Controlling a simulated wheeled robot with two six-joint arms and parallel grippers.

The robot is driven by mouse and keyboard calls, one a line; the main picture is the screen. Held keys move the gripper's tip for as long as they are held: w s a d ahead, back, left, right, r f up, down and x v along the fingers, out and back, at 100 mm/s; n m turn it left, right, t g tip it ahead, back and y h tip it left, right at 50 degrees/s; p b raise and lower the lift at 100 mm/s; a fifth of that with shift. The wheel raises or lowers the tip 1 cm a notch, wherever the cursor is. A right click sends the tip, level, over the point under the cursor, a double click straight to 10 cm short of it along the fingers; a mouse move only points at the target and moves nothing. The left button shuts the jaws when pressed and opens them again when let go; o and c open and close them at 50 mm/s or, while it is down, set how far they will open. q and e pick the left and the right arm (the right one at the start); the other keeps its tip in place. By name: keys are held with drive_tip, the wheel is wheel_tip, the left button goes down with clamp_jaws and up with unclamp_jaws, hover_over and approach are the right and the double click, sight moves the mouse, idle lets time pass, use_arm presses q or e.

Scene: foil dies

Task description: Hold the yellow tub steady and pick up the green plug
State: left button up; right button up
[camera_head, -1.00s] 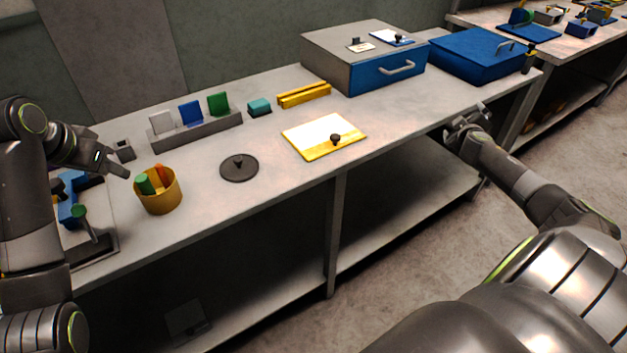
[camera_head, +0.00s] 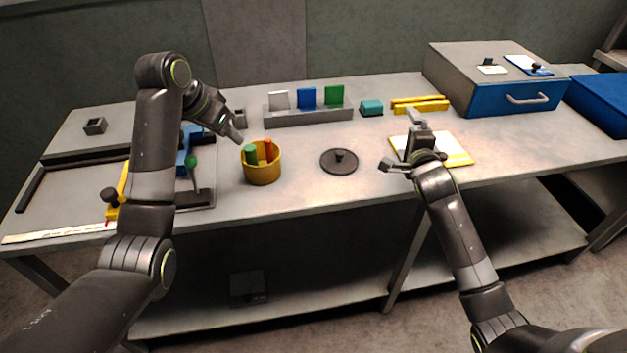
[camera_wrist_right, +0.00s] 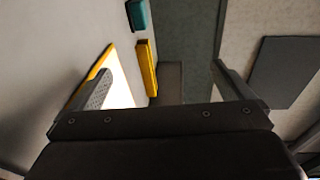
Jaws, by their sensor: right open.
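The yellow tub (camera_head: 262,172) stands upright on the bench, left of the middle in the head view. The green plug (camera_head: 251,155) sticks up inside it, beside an orange piece (camera_head: 268,148). My left gripper (camera_head: 238,135) is above and just left of the tub's rim, apart from it; whether its jaws are open is hard to see. My right gripper (camera_head: 402,152) is open and empty over the near left part of the yellow-edged board, well to the right of the tub. Its two spread fingers also show in the right wrist view (camera_wrist_right: 165,88).
A dark round lid (camera_head: 339,162) lies right of the tub. Behind stand a grey rack (camera_head: 308,115) with white, blue and green cards, a teal block (camera_head: 371,108) and yellow bars (camera_head: 420,104). A grey cabinet with a blue drawer (camera_head: 515,98) stands right. Bench between tub and lid is clear.

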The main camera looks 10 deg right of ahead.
sight(273, 169)
drive_tip(key=s+a+m+y, duration=0.1)
drive_tip(key=a+m, duration=0.1)
drive_tip(key=a, duration=0.2)
drive_tip(key=s+a+f+m+g+y, duration=0.1)
drive_tip(key=a+m+y, duration=0.1)
drive_tip(key=a, duration=0.3)
drive_tip(key=s+a+m+g+y, duration=0.1)
drive_tip(key=s+a+m, duration=0.1)
drive_tip(key=a, duration=0.3)
drive_tip(key=shift+f+y, duration=0.3)
drive_tip(key=s+a+r+m+g+y, duration=0.25)
drive_tip(key=s+a+y, duration=0.3)
drive_tip(key=a, duration=0.55)
drive_tip(key=shift+m+g, duration=0.25)
drive_tip(key=shift+m, duration=0.1)
drive_tip(key=x, duration=0.5)
drive_tip(key=f+x, duration=0.1)
drive_tip(key=x, duration=1.1)
drive_tip(key=shift+s+f, duration=0.25)
drive_tip(key=shift+s, duration=0.05)
drive_tip(key=shift+h, duration=0.25)
drive_tip(key=c, duration=0.8)
drive_tip(key=shift+c, duration=0.3)
